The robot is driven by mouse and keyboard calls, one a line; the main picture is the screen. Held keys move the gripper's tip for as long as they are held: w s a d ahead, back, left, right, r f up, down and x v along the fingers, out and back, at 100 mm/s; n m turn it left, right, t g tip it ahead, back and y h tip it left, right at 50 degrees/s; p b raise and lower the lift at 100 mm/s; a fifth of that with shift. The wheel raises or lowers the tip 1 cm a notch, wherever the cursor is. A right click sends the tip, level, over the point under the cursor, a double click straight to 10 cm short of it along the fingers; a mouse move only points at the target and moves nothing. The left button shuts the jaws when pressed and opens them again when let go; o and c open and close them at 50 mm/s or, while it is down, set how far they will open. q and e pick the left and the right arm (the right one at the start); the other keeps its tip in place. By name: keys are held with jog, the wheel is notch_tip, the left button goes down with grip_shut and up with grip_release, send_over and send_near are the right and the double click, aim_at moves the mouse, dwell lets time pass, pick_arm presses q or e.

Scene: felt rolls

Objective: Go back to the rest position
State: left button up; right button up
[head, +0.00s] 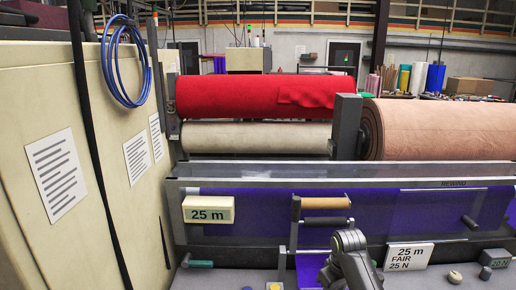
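A grey jointed arm of mine (352,262) rises from the bottom edge, right of centre, in front of the machine's front ledge. It seems to be my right arm. I cannot make out its fingertips or whether they hold anything. My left arm and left gripper are not in view. Behind the arm, purple felt (270,207) runs across the machine front. A tan roller handle (327,203) and a black one (322,222) stick out from an upright grey lever (294,232) just left of the arm.
A cream cabinet (100,120) with a blue hose (125,62) fills the left. A red roll (255,96), a cream roll (256,137) and a pink roll (445,130) lie behind. A 25 m block (208,210) and a card (408,257) stand at the front.

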jog(key=s+d+f+m, duration=0.1)
jog(key=s+d+f, duration=0.15)
jog(key=s, duration=0.35)
jog(key=s+d+f+m+t, duration=0.1)
jog(key=s+d+f, duration=0.1)
jog(key=s+f, duration=0.35)
jog(key=s+d+f+m, duration=0.1)
jog(key=s+d+f, duration=0.1)
jog(key=s, duration=0.6)
jog(key=s+d+r+m+t+h, duration=0.1)
jog(key=s+r, duration=0.2)
jog(key=s, duration=0.7)
jog(key=s+d+r+m+h, duration=0.1)
jog(key=s+d+r+m, duration=0.1)
jog(key=s, duration=0.8)
notch_tip(320, 180, down, 32)
jog(key=d+b, duration=0.1)
jog(key=b, duration=0.7)
jog(key=s+f+g+b, duration=0.1)
jog(key=s+f+b, duration=0.2)
jog(key=s+f, duration=0.4)
jog(key=s+f+g+b, duration=0.1)
jog(key=s+f+b, duration=0.2)
jog(key=s+f, duration=0.5)
notch_tip(320, 180, down, 8)
jog(key=shift+a+r+y, duration=0.2)
jog(key=shift+a+y, duration=0.2)
jog(key=shift+a, duration=0.05)
